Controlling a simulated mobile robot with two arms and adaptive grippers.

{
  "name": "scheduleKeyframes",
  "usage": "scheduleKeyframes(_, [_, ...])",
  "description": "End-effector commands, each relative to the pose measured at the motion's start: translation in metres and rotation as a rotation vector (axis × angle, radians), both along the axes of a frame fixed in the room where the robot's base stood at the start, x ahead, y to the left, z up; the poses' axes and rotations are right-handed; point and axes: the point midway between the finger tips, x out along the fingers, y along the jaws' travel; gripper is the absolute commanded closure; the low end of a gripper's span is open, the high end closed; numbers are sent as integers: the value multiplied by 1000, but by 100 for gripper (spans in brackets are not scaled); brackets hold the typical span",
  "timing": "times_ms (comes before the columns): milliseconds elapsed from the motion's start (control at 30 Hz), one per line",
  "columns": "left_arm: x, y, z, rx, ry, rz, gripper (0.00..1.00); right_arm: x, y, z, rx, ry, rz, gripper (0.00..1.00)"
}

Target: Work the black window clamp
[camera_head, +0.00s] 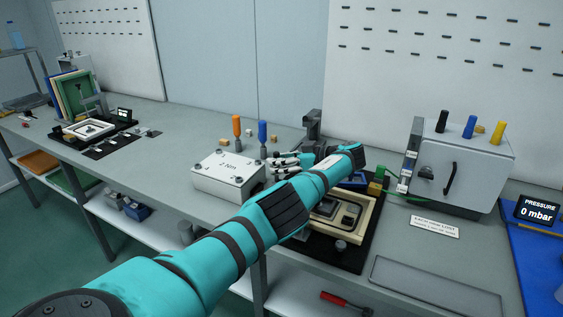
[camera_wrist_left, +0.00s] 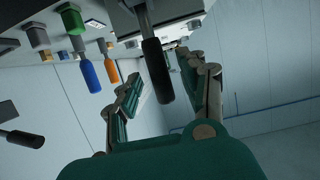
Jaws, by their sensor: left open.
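A black handle (camera_wrist_left: 157,70) on a pale metal rod stands in the left wrist view, between the spread fingers of my left gripper (camera_wrist_left: 168,98); I take it for the window clamp's lever. No contact between the fingers and the handle is visible. In the head view my left arm reaches across the fixture, and my left gripper (camera_head: 282,161) shows beside the white box. The fixture's pale frame with a window (camera_head: 335,212) sits on a black base, partly covered by my arm. The clamp cannot be made out there. My right gripper is not in view.
A grey cabinet (camera_head: 463,163) stands right. An empty grey tray (camera_head: 435,285) lies at the front.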

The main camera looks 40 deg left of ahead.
Motion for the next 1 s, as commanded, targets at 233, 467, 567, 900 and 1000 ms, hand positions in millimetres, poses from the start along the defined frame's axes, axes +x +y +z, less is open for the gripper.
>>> scheduleKeyframes(233, [1,0,34,2,-6,-1,58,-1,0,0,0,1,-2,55])
scheduleKeyframes(467, [1,-1,77,0,-5,-2,58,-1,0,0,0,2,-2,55])
scheduleKeyframes(567, [1,-1,90,1,-2,-1,58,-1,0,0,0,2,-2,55])
scheduleKeyframes(900, [1,-1,99,0,-1,-2,58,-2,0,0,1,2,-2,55])
scheduleKeyframes(1000, [1,-1,99,0,-1,-2,58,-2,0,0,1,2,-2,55])
